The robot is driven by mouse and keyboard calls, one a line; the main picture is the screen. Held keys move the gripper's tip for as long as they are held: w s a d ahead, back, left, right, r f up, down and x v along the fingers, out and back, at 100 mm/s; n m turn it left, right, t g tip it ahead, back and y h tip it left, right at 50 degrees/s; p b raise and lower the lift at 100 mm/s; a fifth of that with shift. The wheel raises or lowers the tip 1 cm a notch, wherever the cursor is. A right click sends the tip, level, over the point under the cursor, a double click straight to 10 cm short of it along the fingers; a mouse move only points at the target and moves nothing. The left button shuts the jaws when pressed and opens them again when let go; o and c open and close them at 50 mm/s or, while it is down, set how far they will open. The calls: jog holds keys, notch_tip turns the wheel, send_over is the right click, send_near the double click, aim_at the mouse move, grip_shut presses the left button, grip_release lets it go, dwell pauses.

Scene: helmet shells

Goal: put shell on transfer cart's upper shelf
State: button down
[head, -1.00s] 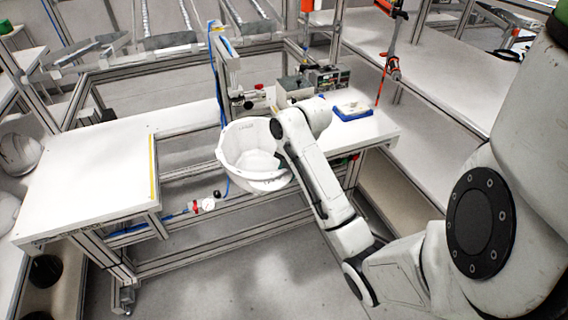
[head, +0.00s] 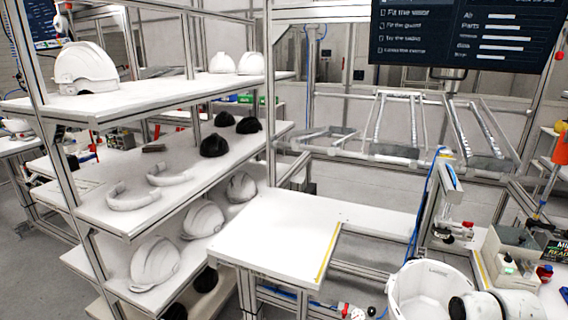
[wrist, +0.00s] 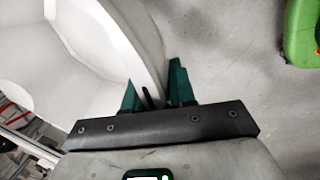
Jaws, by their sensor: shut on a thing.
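The white helmet shell (head: 425,285) hangs open side up at the lower right of the head view, cut off by the bottom edge. In the wrist view, my gripper (wrist: 154,92) is shut on the wall of this shell (wrist: 95,40), with one green fingertip on each side of the rim. In the head view my wrist hides the fingers. A rack with several white shelves stands at left, and its upper shelf (head: 125,104) bears a white helmet (head: 86,68) and more white shells at the far end. I cannot tell for sure whether this is the transfer cart.
A white worktop (head: 275,240) with a yellow edge strip lies between rack and shell. Lower rack shelves hold white and black helmet parts. A post, a blue hose and a cluttered bench (head: 510,260) are close at right. A green object (wrist: 301,32) is on the floor.

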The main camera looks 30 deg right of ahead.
jog(key=w+a+f+m+g, duration=0.1)
jog(key=w+a+f+m, duration=0.2)
jog(key=a, duration=0.7)
jog(key=w+a+f+m+g+h+b, duration=0.1)
jog(key=w+a+f+m, duration=0.3)
jog(key=a+m, duration=0.3)
jog(key=w+a+f+m+h, duration=0.1)
jog(key=w+a+f+m, duration=0.2)
jog(key=a, duration=1.1)
jog(key=shift+w+a+f+m+g, duration=0.25)
jog(key=shift+w+f+m+g, duration=0.2)
jog(key=shift+m, duration=0.65)
jog(key=shift+r, duration=0.1)
jog(key=shift+d, duration=0.1)
